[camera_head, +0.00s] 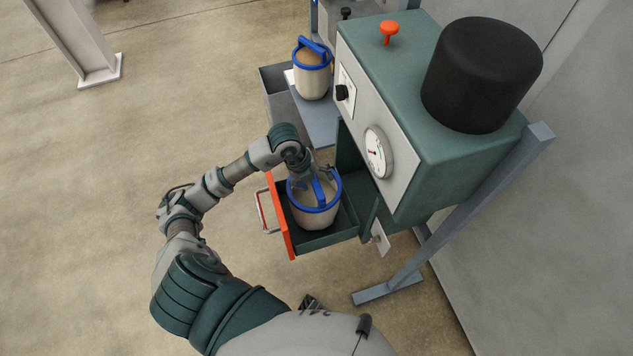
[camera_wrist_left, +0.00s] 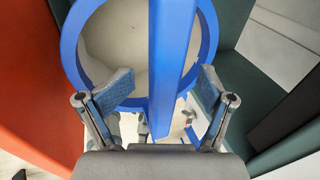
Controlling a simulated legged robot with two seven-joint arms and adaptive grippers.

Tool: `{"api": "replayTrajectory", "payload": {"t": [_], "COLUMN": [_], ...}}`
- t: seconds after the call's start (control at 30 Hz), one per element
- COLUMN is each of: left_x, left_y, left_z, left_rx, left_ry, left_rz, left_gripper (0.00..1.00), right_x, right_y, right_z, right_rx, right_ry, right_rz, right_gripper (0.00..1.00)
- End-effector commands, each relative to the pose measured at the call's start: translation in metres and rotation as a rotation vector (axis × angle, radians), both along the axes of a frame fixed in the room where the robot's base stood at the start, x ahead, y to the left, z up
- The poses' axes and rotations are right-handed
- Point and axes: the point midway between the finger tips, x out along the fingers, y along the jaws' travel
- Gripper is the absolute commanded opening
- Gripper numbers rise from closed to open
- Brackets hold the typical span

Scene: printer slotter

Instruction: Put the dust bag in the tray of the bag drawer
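A cream dust bag (camera_head: 315,216) with a blue rim and blue strap handle is upright inside the pulled-out bag drawer (camera_head: 280,225). The drawer has an orange front and a dark green tray (camera_head: 335,235). Whether the bag rests fully on the tray floor cannot be told. My left gripper (camera_head: 307,184) is over the bag from above. In the left wrist view its two fingers (camera_wrist_left: 168,82) stand apart on either side of the blue handle (camera_wrist_left: 174,50), with gaps showing, so it is open. The bag's rim (camera_wrist_left: 68,48) lies beyond the fingers. My right gripper is not identifiable.
The green machine (camera_head: 440,180) with a gauge, orange knob and black cylinder stands right of the drawer on grey legs. A second blue-rimmed bag (camera_head: 312,80) stands behind on a grey surface (camera_head: 318,128).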

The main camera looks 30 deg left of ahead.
Motion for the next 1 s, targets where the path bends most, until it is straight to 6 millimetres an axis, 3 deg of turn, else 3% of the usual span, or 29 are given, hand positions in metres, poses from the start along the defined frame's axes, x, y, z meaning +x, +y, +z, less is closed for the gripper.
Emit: {"api": "replayTrajectory", "payload": {"t": [0.3, 0.5, 1.0], "left_x": [-0.013, -0.02, -0.022], "left_y": [0.018, 0.023, 0.027], "left_z": [0.067, 0.096, 0.104], "left_rx": [0.003, 0.004, 0.0], "left_ry": [-0.005, -0.003, 0.0], "left_rz": [0.001, 0.001, 0.0], "left_gripper": [0.81, 0.81, 0.81], "right_x": [-0.009, -0.009, -0.009], "right_y": [-0.005, -0.001, 0.001], "right_z": [-0.002, -0.004, -0.005], "right_rx": [-0.006, 0.0, 0.002], "right_ry": [0.009, 0.004, 0.005], "right_rz": [0.001, 0.0, 0.0], "right_gripper": [0.38, 0.38, 0.38]}}
